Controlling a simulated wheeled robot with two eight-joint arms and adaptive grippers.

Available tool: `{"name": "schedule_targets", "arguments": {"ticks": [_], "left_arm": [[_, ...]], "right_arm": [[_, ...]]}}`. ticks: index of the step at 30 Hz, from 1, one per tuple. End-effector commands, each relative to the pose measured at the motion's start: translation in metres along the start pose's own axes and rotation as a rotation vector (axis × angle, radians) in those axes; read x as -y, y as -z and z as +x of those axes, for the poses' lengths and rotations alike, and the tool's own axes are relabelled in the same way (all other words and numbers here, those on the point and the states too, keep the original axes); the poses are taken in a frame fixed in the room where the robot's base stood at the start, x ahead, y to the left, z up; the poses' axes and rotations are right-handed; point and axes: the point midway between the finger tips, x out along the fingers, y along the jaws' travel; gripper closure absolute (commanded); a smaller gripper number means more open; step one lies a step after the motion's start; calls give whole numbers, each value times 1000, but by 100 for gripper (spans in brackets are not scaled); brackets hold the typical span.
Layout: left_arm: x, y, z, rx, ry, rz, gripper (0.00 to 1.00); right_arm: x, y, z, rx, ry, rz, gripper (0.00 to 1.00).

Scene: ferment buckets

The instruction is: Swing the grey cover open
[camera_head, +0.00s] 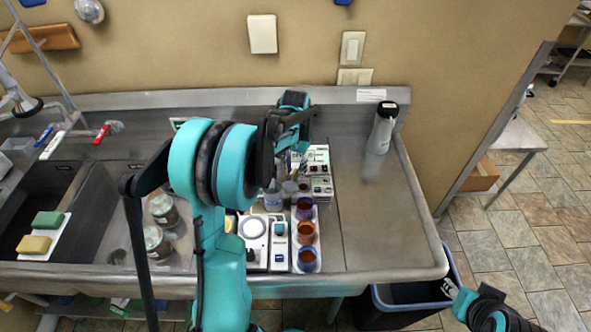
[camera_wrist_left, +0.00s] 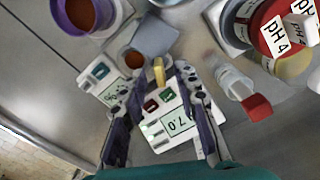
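In the left wrist view, the grey cover (camera_wrist_left: 155,36) is a flat square flap on a small white instrument (camera_wrist_left: 110,88) with a display. It appears tilted away from a round well (camera_wrist_left: 134,60) with brown contents, which looks uncovered. My left gripper (camera_wrist_left: 160,74) is open, its dark fingers apart on both sides of a yellow-tipped piece (camera_wrist_left: 158,70). The cover lies just beyond the fingertips, with no clear contact. In the head view my left arm hides part of the instruments. My right gripper (camera_head: 487,312) is at the lower right, off the counter; its fingers are unclear.
A white meter reading 7.0 (camera_wrist_left: 172,120) is beneath the left fingers. A red-capped bottle (camera_wrist_left: 238,86) and pH jars (camera_wrist_left: 285,30) are to the right. Cups (camera_head: 306,232) stand in a rack beside a scale (camera_head: 253,230).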

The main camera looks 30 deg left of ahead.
Motion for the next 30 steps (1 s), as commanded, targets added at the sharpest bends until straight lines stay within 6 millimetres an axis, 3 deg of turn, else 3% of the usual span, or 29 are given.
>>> {"name": "schedule_targets", "arguments": {"ticks": [7,10,11,19,30], "left_arm": [[0,0,1,0,0,1,70],[0,0,1,0,0,1,96],[0,0,1,0,0,1,100],[0,0,0,0,0,27,100],[0,0,0,0,0,308,100]], "right_arm": [[0,0,0,0,0,0,60],[0,0,0,0,0,0,60],[0,0,0,0,0,0,60],[0,0,0,0,0,0,60],[0,1,-2,0,0,0,60]]}}
